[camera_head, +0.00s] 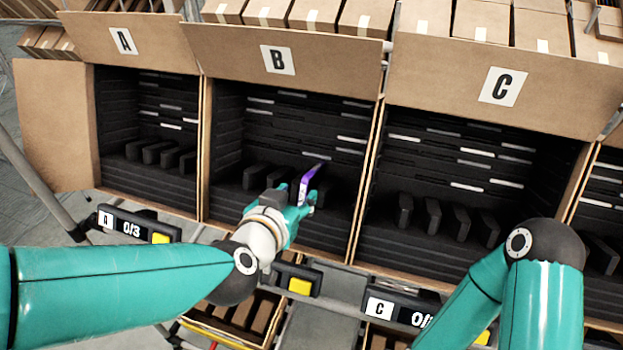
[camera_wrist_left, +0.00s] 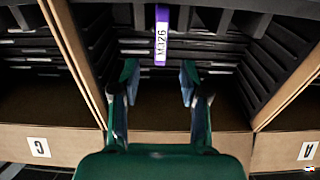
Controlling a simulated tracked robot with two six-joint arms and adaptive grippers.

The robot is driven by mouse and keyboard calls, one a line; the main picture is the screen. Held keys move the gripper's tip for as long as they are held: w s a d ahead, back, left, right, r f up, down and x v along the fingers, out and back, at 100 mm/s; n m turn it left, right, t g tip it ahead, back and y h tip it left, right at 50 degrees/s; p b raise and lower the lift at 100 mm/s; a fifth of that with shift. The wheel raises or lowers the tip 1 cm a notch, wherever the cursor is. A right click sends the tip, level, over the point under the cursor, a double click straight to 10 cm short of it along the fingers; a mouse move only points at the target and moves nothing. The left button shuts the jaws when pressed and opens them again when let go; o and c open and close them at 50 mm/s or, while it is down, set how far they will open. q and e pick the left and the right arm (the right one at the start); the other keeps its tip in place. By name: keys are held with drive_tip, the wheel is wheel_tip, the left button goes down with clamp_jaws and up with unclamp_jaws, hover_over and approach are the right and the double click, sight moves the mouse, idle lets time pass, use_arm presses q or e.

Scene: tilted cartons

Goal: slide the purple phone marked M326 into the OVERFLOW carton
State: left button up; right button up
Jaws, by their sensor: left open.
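The purple phone (camera_head: 310,181) stands on edge in carton B (camera_head: 280,62), among the black dividers. In the left wrist view the phone (camera_wrist_left: 162,36) shows its label M326, just beyond my fingertips. My left gripper (camera_head: 292,196) reaches into the mouth of carton B. In the left wrist view the left gripper (camera_wrist_left: 159,77) is open, its fingers apart with nothing between them, and the phone is in line with the gap. No carton marked OVERFLOW can be read. My right gripper is out of view; only my right arm shows.
Carton A (camera_head: 60,125) is at left and carton C (camera_head: 490,95) at right, both with black dividers. Part of an unlabelled carton (camera_head: 603,195) shows at the far right. Counter boxes, such as the A box reading 0/3 (camera_head: 135,226), sit along the front rail.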

sight(309, 179)
use_arm(q)
drive_tip(key=x, duration=1.1)
drive_tip(key=shift+w+f+p, duration=0.15)
drive_tip(key=shift+p, duration=0.2)
clamp_jaws()
drive_tip(key=shift+r+p+v, duration=0.2)
drive_tip(key=shift+p+v, duration=0.1)
drive_tip(key=shift+v, duration=0.5)
drive_tip(key=shift+r+p+v, duration=0.15)
drive_tip(key=shift+p+v, duration=0.1)
drive_tip(key=shift+v, duration=0.5)
